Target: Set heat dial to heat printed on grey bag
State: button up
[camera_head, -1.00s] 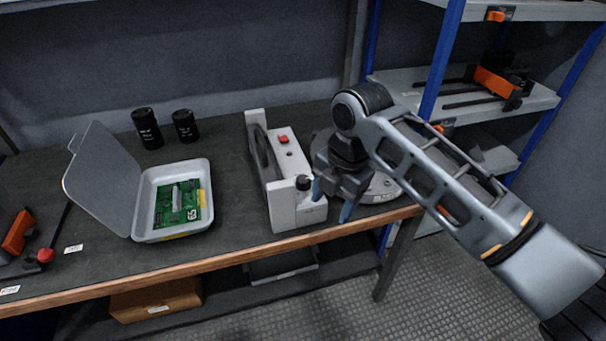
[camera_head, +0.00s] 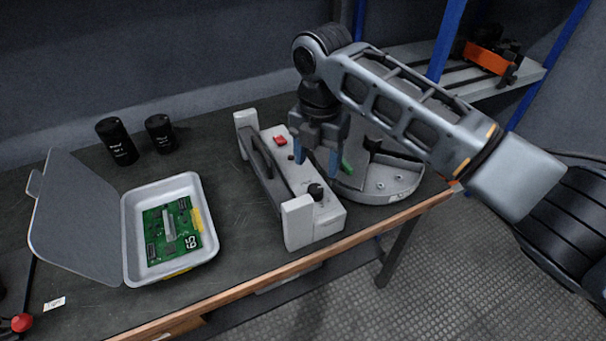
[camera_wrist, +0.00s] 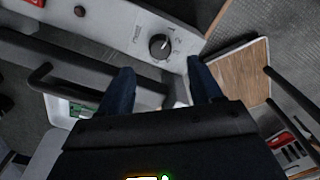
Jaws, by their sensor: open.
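The heat dial (camera_head: 316,191) is a small black knob on the near end of a white sealer (camera_head: 315,222) with a long dark bar. My gripper (camera_head: 322,158) is open and empty, pointing down above the sealer's right side, apart from the dial. In the wrist view its two blue fingertips (camera_wrist: 163,80) sit on either side below the dial. I cannot make out a grey bag in either view.
A red button (camera_head: 281,141) is on the sealer. Left of it lies an open grey case (camera_head: 209,235) with a green circuit board (camera_head: 170,230). Two black cylinders (camera_head: 117,142) stand behind. A round grey stand (camera_head: 393,187) is close on the right. The wooden front edge (camera_head: 240,283) is near.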

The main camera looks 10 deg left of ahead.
aim_at(315, 187)
notch_tip(315, 187, down, 8)
jog(key=shift+r, duration=0.15)
dwell(0.3)
jog(key=c, duration=1)
